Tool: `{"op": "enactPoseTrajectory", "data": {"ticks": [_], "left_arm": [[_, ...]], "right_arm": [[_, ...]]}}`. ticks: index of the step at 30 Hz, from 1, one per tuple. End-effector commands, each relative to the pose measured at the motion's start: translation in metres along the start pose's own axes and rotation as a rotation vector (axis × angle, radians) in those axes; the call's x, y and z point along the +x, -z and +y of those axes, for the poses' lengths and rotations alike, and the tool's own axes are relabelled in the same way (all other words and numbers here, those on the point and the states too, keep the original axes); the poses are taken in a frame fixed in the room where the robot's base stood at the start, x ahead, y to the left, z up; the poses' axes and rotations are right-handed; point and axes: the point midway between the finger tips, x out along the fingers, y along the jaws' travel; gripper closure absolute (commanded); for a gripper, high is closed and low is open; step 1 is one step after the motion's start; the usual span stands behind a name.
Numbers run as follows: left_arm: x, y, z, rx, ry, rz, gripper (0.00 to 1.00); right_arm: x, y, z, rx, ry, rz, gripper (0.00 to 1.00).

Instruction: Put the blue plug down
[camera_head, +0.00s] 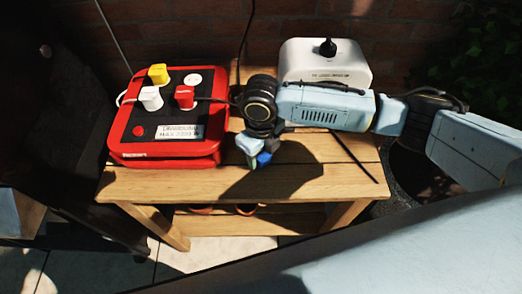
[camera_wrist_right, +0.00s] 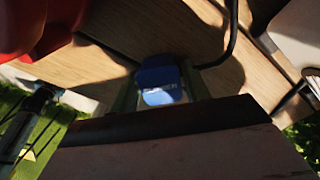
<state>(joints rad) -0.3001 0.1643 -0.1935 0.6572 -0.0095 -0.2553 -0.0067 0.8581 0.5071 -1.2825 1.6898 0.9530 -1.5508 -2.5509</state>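The blue plug (camera_head: 264,158) is at the fingertips of my right gripper (camera_head: 256,152), over the front middle of the wooden table (camera_head: 200,185). In the right wrist view the blue plug (camera_wrist_right: 160,82) sits between the two greenish fingers, which close on its sides. A black cable (camera_wrist_right: 228,45) runs near it. The lower part of the plug is hidden by the gripper, and I cannot tell whether it touches the tabletop. My left gripper is not in view.
A red power box (camera_head: 170,150) with yellow, white and red plugs stands on the table's left. A white box (camera_head: 325,60) with a black plug on top stands behind my right arm. A thin black cable crosses the right tabletop. The front tabletop is clear.

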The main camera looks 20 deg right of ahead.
Motion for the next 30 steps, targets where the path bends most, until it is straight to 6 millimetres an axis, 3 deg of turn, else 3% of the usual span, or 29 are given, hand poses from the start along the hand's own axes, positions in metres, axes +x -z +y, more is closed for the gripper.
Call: {"op": "enactPoseTrajectory", "data": {"ticks": [3, 13, 18, 26, 30], "left_arm": [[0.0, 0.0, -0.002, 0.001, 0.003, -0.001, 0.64], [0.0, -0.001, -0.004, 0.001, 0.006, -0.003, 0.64], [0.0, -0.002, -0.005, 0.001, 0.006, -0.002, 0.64], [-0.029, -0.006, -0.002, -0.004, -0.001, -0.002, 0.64], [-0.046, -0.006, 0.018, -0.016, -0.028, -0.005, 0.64]], "right_arm": [[0.0, 0.0, 0.0, 0.0, 0.0, 0.0, 0.39], [-0.002, 0.0, 0.0, 0.0, 0.0, -0.001, 0.39], [-0.014, -0.001, 0.0, 0.0, 0.0, -0.002, 0.39], [-0.04, 0.0, 0.0, 0.001, 0.0, 0.0, 0.39], [-0.056, 0.0, 0.0, 0.001, -0.001, 0.0, 0.39]]}}
